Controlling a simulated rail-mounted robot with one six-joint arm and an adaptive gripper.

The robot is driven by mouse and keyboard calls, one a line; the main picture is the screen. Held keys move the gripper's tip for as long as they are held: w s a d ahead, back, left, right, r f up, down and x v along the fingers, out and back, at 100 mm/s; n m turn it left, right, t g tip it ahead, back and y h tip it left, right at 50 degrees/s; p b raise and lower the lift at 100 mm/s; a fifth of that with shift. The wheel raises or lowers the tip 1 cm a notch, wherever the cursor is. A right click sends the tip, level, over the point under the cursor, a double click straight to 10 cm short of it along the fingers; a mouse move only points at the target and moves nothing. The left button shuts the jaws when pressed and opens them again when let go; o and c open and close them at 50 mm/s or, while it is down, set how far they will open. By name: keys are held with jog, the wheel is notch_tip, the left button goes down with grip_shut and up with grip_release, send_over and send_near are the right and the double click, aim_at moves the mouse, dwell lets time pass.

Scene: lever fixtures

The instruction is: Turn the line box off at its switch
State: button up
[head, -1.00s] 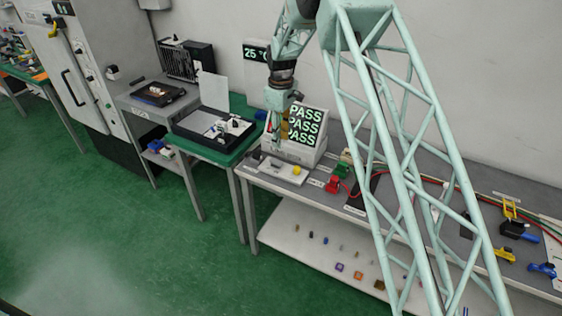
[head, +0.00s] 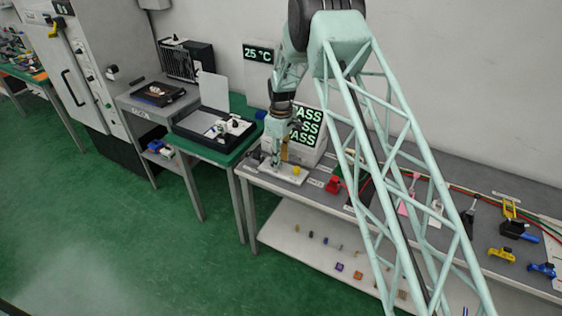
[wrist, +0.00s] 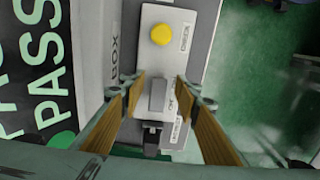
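The line box (wrist: 180,60) is a pale panel with a yellow button (wrist: 162,34) marked CHECK, a grey block-like switch (wrist: 157,95) beside small lettering, and a black part (wrist: 151,137) at its near end. In the head view the box (head: 283,178) lies at the bench's left end, with the yellow button (head: 296,170) on its right. My gripper (wrist: 160,82) is open, its two tan-padded fingers on either side of the grey switch with gaps visible. In the head view my gripper (head: 279,162) is low over the box. Whether it touches the box is unclear.
A white unit with a PASS display (head: 308,127) stands directly behind the box. A red part (head: 334,185) sits to the right on the bench. A green table with a black tray (head: 190,130) stands to the left.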

jog(key=shift+f, duration=0.4)
jog(key=shift+c, duration=0.2)
jog(key=c, duration=0.8)
jog(key=shift+c, duration=0.2)
jog(key=shift+a+h, duration=0.2)
jog(key=shift+h, duration=0.1)
jog(key=shift+w+a+r+g+h, duration=0.1)
jog(key=shift+g+h, duration=0.2)
jog(key=shift+h, duration=0.15)
jog(key=shift+w+a+r+g+h, duration=0.1)
jog(key=shift+g+h, duration=0.2)
jog(key=shift+h, duration=0.15)
jog(key=shift+w+a+r+g+h, duration=0.15)
jog(key=shift+g+h, duration=0.1)
jog(key=shift+h, duration=0.25)
jog(key=shift+s+a+r+g+h, duration=0.1)
jog(key=shift+g+h, duration=0.15)
jog(key=shift+h, duration=0.25)
